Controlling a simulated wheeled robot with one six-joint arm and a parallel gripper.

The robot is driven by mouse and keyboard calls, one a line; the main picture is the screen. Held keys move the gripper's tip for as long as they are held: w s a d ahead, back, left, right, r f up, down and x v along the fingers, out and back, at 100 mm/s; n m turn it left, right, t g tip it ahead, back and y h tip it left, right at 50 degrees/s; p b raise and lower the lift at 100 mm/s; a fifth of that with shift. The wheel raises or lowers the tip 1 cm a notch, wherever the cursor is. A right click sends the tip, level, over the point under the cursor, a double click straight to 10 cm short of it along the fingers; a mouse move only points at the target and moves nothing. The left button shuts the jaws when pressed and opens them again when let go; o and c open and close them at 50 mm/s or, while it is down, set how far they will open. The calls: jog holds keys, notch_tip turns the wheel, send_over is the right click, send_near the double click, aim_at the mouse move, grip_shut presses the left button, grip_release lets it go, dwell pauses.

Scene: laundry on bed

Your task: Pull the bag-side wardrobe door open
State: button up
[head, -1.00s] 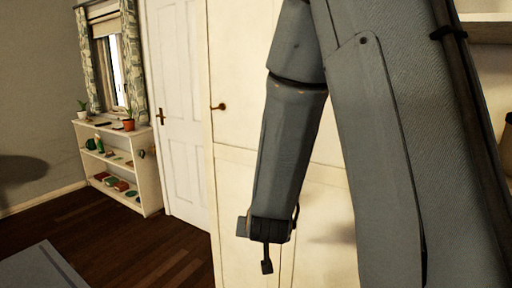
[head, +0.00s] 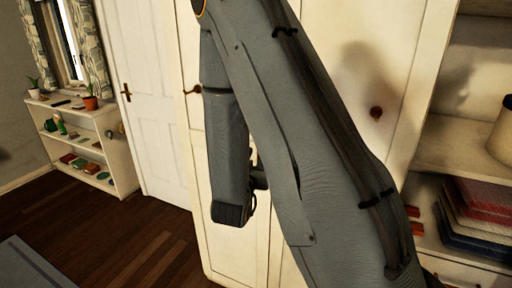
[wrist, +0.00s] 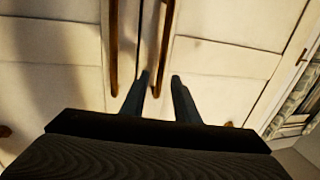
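The cream wardrobe has closed doors; in the head view, an upper-right door (head: 350,45) with a round brown knob (head: 376,112) stands beside open shelves. In the wrist view, two long brown bar handles, a left one (wrist: 113,45) and a right one (wrist: 165,45), flank a dark seam between lower doors. My gripper (wrist: 161,77) is open, with its fingertips on either side of the right handle's lower end in the picture; I cannot tell if they touch it. In the head view my arm hides the handles and most of the lower doors. I see no certain bag.
Open shelves at the right hold folded textiles (head: 480,215) and a beige container (head: 503,135), cut off by the frame. A white room door (head: 140,80) and a low bookcase (head: 122,160) stand at the left. The dark wood floor (head: 130,235) is clear in front.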

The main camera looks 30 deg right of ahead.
jog(key=shift+p+x, duration=0.5)
jog(key=shift+x, duration=1.45)
jog(key=shift+s, duration=0.1)
